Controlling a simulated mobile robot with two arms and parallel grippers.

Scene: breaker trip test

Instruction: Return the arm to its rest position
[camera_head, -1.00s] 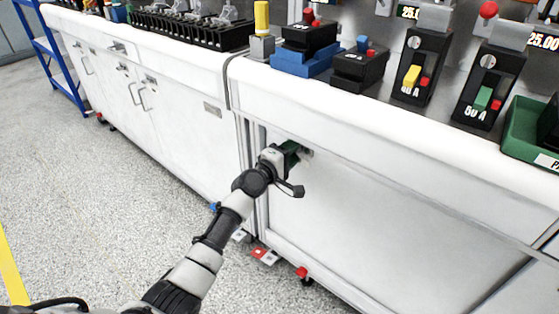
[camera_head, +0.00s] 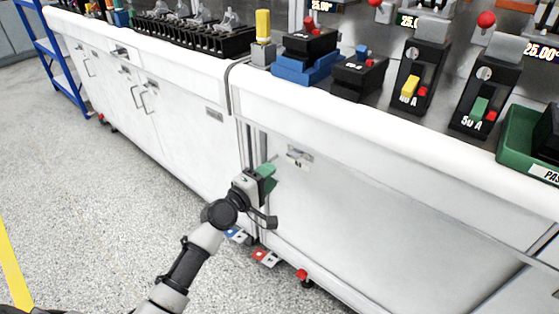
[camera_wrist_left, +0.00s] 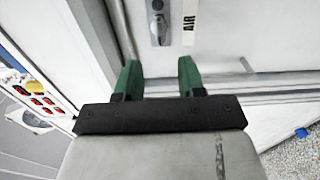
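My left gripper (camera_head: 266,175) has green fingers and is in front of the white bench cabinet (camera_head: 340,200), below the worktop edge. In the left wrist view the two green fingers (camera_wrist_left: 160,78) stand apart with nothing between them, so the gripper is open. Beyond the fingertips is a small metal latch or valve (camera_wrist_left: 160,28) beside a label reading AIR (camera_wrist_left: 190,22). In the head view this fitting (camera_head: 299,156) is on the cabinet front, up and right of the gripper, and apart from it. My right gripper is not in view.
The worktop above carries a black breaker with a yellow lever (camera_head: 411,88), one with a green lever (camera_head: 479,108), a blue-based block (camera_head: 306,66) and a green tray (camera_head: 515,130). A blue rack (camera_head: 62,60) stands far left. The floor (camera_head: 110,210) at left is clear.

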